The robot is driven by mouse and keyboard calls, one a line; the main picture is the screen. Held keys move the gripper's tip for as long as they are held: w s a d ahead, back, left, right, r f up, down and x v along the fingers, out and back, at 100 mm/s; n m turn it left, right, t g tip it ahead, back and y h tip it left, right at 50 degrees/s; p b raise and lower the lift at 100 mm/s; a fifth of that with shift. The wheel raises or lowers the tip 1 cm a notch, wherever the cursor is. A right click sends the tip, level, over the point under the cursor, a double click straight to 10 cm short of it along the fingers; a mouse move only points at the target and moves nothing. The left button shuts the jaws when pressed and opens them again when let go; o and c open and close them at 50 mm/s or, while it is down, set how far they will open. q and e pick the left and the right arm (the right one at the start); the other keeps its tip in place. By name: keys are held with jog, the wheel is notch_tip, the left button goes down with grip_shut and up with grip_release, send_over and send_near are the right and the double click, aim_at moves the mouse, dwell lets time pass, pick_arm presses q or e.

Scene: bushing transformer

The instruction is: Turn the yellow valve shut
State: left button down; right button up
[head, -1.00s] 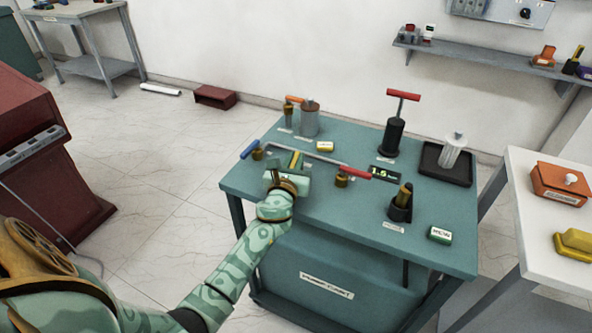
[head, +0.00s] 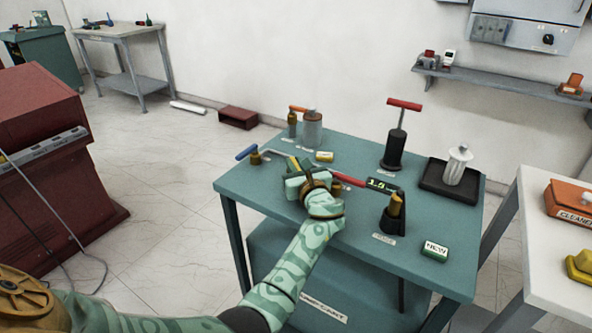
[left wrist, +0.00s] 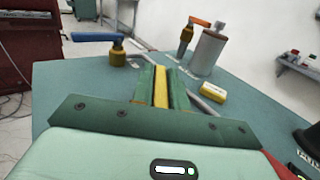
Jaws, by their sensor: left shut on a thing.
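The yellow valve's handle (head: 293,163) is on the pipework on top of the teal cart (head: 235,190). My left gripper (head: 299,171) is at the handle, its arm reaching in from the front. In the left wrist view the yellow handle (left wrist: 161,87) lies between the two green fingers (left wrist: 160,84), which are shut on it. The valve's body is hidden behind my gripper. My right gripper is not in view.
A blue-handled valve (head: 247,153) is left of my gripper and a red handle (head: 348,180) is close on its right. An orange-handled valve (head: 298,109), a grey cylinder (head: 312,130) and a black hand pump (head: 395,149) stand behind.

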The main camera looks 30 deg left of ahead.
pick_arm(q)
jog(key=shift+d+f+g, duration=0.1)
jog(key=shift+f+g, duration=0.05)
jog(key=shift+g, duration=0.15)
jog(key=c, duration=1.4)
grip_release()
